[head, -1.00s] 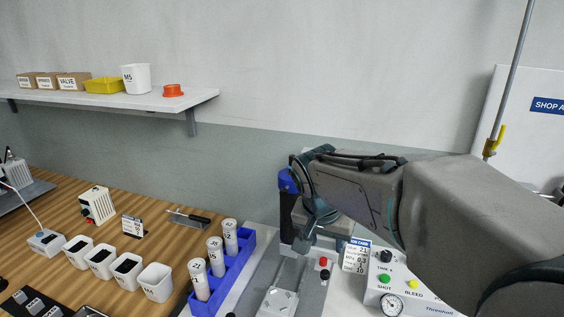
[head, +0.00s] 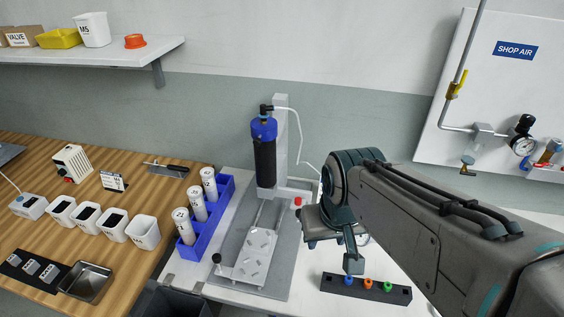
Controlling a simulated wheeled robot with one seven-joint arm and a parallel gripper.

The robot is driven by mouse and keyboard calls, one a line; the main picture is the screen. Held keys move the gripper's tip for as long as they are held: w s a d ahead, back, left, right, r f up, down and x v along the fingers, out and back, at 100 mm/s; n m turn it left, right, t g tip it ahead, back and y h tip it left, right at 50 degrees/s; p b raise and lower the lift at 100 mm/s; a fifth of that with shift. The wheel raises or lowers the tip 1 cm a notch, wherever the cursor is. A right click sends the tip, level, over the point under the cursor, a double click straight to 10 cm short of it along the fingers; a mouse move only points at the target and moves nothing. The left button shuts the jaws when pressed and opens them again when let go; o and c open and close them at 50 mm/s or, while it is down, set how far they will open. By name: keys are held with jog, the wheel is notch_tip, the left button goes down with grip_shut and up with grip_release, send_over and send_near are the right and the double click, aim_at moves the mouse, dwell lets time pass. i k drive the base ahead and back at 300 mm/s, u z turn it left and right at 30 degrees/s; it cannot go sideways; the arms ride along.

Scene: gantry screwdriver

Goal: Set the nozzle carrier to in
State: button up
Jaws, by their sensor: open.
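My gripper (head: 354,265) points down at the rear edge of a black bar (head: 394,293) that carries blue, orange and green pieces. Its fingertips overlap the view just above the blue piece (head: 348,281); I cannot tell whether they touch it. The gripper is open, and nothing shows held in it. No part is labelled as the nozzle carrier. To the left, a pale plate (head: 258,244) sits on a rail on the grey base of the gantry. A black knob (head: 217,258) stands at the plate's left. A blue and black driver (head: 264,160) hangs upright on the gantry post.
A blue rack (head: 222,205) with white bottles stands left of the gantry base. White cups (head: 142,232) and a metal tray (head: 86,282) are on the wooden bench. My arm covers the right of the white table. The shop air panel (head: 500,90) is on the wall.

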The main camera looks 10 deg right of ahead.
aim_at(298, 207)
jog(key=z, duration=1.05)
jog(key=k, duration=0.35)
jog(key=u, duration=0.35)
